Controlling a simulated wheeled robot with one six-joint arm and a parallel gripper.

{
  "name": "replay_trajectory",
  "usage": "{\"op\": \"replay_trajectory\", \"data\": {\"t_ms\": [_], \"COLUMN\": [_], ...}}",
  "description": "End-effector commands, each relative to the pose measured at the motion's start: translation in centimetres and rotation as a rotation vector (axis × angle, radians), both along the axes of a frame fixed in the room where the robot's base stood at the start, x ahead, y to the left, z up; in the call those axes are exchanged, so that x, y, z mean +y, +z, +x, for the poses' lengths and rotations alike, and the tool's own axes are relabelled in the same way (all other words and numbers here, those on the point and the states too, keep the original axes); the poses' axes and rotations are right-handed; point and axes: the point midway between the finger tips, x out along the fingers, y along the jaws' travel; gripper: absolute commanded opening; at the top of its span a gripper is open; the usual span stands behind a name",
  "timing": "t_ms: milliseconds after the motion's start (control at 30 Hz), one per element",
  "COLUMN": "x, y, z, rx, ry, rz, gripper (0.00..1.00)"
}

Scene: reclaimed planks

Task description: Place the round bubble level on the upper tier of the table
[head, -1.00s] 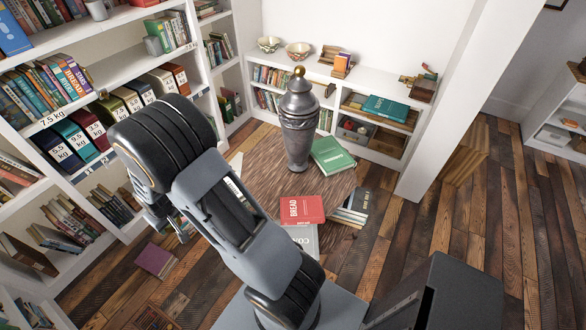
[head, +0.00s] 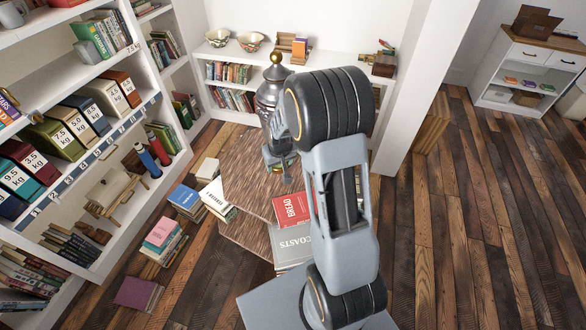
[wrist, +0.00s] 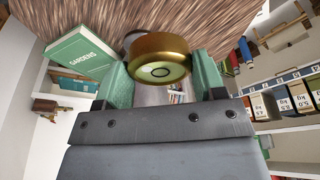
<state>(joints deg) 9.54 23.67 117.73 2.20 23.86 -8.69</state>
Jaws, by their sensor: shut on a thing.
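The round bubble level (wrist: 160,60), a brass-coloured ring around a yellow-green vial, sits between the green-tipped fingers of my gripper (wrist: 160,76) in the wrist view. My gripper is shut on it. In the head view my gripper (head: 279,162) is over the far part of the brown wood-grain table (head: 243,172), in front of the grey urn. The level is too small or hidden there. A nearer wood-grain surface (head: 240,236) shows at another level of the table. The gap between the level and the tabletop is not clear.
A tall grey urn (head: 268,98) stands behind my gripper. A red book (head: 291,209) and a grey book (head: 289,245) lie at the table's right. A green book (wrist: 80,54) shows in the wrist view. Book stacks (head: 186,201) stand left of the table.

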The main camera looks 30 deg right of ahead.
Motion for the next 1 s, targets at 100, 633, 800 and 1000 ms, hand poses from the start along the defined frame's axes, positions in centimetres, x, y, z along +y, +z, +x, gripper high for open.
{"op": "replay_trajectory", "data": {"t_ms": [100,633,800,1000], "x": [-6.7,-24.7,-25.3,-22.1], "y": [-2.8,-3.4,-3.3,-5.0], "z": [-0.5,-9.6,-10.3,-7.9], "rx": [0.001,-0.01,-0.016,-0.014], "ry": [-0.054,-0.129,-0.126,-0.121], "rz": [-0.003,0.011,0.013,0.015], "gripper": [0.37,0.37,0.37,0.37]}}
